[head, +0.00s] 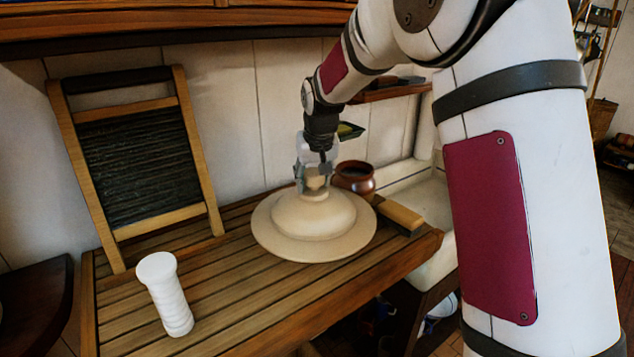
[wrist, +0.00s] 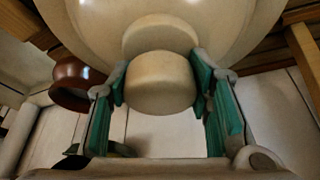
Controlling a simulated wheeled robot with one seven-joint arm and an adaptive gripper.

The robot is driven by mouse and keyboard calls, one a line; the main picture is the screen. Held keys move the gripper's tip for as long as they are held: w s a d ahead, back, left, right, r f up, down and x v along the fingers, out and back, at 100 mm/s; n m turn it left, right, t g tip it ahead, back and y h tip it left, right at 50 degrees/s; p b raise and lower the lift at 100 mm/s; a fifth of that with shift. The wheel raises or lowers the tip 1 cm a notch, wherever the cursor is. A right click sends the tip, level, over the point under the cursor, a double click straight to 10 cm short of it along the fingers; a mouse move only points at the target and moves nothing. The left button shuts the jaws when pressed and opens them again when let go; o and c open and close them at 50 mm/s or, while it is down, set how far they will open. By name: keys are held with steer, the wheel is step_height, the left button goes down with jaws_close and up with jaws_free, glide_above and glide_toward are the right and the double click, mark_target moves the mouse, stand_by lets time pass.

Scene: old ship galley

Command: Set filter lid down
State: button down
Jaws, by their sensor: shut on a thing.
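The filter lid (head: 313,222) is a wide, cream, domed disc with a knob on top. It is level over the slatted wooden table (head: 225,290), at or very close to the slats; I cannot tell if it touches them. My gripper (head: 316,178) comes down from above and is shut on the lid's knob. In the wrist view the round knob (wrist: 160,82) sits between the two teal finger pads, with the lid's broad brim behind it. The lid hides the slats beneath it.
A white ribbed cylinder (head: 167,293) stands at the table's front left. A washboard (head: 140,160) leans on the wall. A brown pot (head: 355,177) is behind the lid, and a wooden block-like handle (head: 400,215) lies close on its right. Slats between cylinder and lid are clear.

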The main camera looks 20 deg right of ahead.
mark_target(313, 190)
steer(key=shift+w+r, duration=0.1)
steer(key=shift+w, duration=0.25)
steer(key=shift+f+p, duration=0.65)
steer(key=shift+f, duration=1.2)
steer(key=c, duration=0.8)
jaws_free()
steer(key=shift+f, duration=0.2)
steer(key=shift+r, duration=0.1)
